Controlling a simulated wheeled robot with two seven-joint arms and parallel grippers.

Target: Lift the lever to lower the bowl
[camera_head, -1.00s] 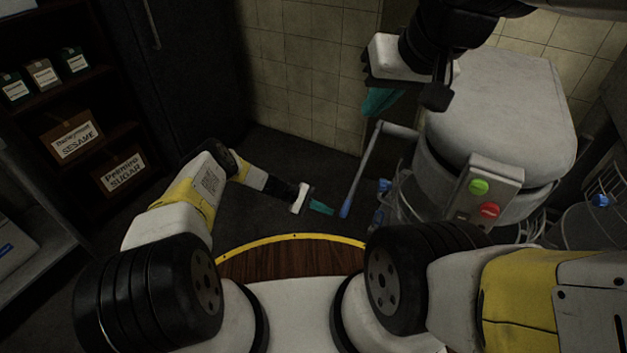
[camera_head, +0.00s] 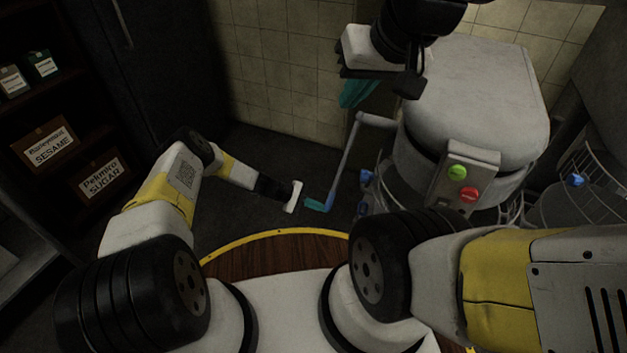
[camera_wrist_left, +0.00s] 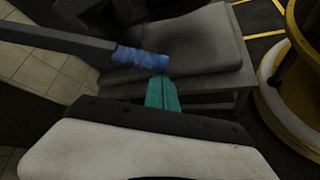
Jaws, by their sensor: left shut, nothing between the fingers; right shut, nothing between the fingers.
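The lever (camera_head: 346,160) is a grey rod on the left side of the large grey mixer (camera_head: 473,95), slanting down to a blue grip (camera_head: 329,201). In the left wrist view the blue grip (camera_wrist_left: 140,58) lies just beyond the fingertips. My left gripper (camera_head: 318,205) has its teal fingers shut and empty, with tips at the grip's lower end; I cannot tell whether they touch. Its fingers also show in the left wrist view (camera_wrist_left: 161,93). My right gripper (camera_head: 355,93) is shut and empty, raised above the lever's top. The bowl is largely hidden behind my right arm and the wire guard.
A panel with a green button (camera_head: 457,172) and a red button (camera_head: 469,195) is on the mixer's front. A dark shelf with boxes (camera_head: 45,145) stands at the left. The floor (camera_head: 265,150) between shelf and lever is clear.

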